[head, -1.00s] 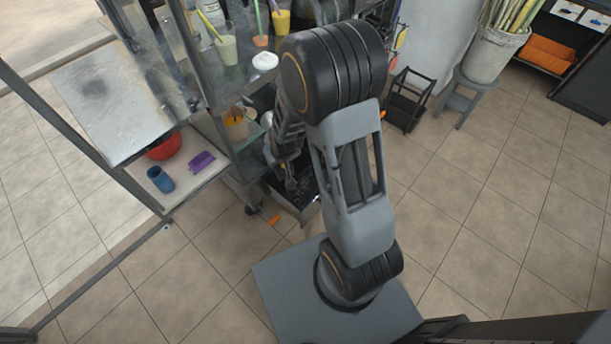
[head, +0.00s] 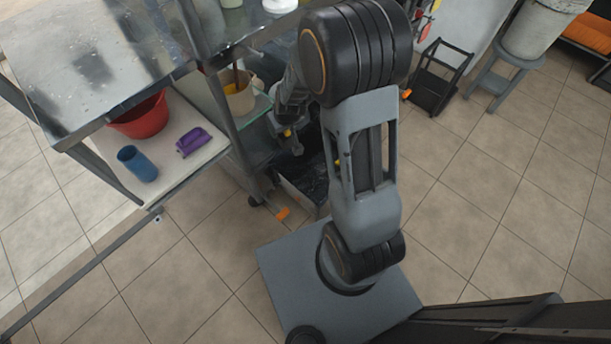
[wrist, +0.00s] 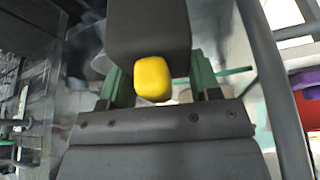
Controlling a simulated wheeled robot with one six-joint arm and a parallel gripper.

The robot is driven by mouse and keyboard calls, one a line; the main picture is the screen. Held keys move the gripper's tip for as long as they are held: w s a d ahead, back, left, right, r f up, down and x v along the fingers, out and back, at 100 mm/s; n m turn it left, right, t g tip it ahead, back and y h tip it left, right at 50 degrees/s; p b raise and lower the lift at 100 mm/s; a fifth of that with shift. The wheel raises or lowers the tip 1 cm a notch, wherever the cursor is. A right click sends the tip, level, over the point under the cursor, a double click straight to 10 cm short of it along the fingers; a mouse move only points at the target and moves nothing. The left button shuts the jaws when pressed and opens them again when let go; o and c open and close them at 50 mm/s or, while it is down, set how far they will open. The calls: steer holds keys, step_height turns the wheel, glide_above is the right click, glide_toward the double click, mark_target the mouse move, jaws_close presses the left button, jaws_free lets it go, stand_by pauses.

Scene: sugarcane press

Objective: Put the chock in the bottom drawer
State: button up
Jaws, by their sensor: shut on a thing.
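My gripper (wrist: 160,88) has green fingers in the wrist view, shut about a yellow rounded piece (wrist: 152,78). A dark grey block (wrist: 148,28) adjoins it; together they look like the chock, though its full shape is hidden. In the head view my gripper (head: 292,138) is small and partly covered by my arm, low beside the cart, with a speck of yellow at it. An open low drawer (head: 318,205), dark inside, sits near the floor below my gripper; it looks like the bottom drawer. My arm covers its right part.
A metal-topped cart stands left, its lower shelf (head: 178,183) holding a red bowl (head: 140,118), blue cup (head: 137,164) and purple item (head: 193,141). An orange piece (head: 282,214) is near a caster. A black rack (head: 440,80) and stool (head: 505,72) stand right.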

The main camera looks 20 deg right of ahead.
step_height(320, 180, down, 13)
steer(key=w+d+n+b, duration=0.2)
steer(key=b, duration=1)
steer(key=n+g+y+b, duration=0.4)
steer(key=n+g+b, duration=0.15)
steer(key=n, duration=1.35)
glide_above(310, 192)
step_height(310, 192, down, 22)
steer(key=shift+g+h, duration=0.25)
steer(key=shift+h, duration=0.05)
steer(key=shift+w+f+b, duration=0.1)
steer(key=shift+f+b, duration=0.7)
steer(key=shift+f, duration=1.2)
steer(key=shift+f, duration=0.2)
steer(key=o, duration=1.2)
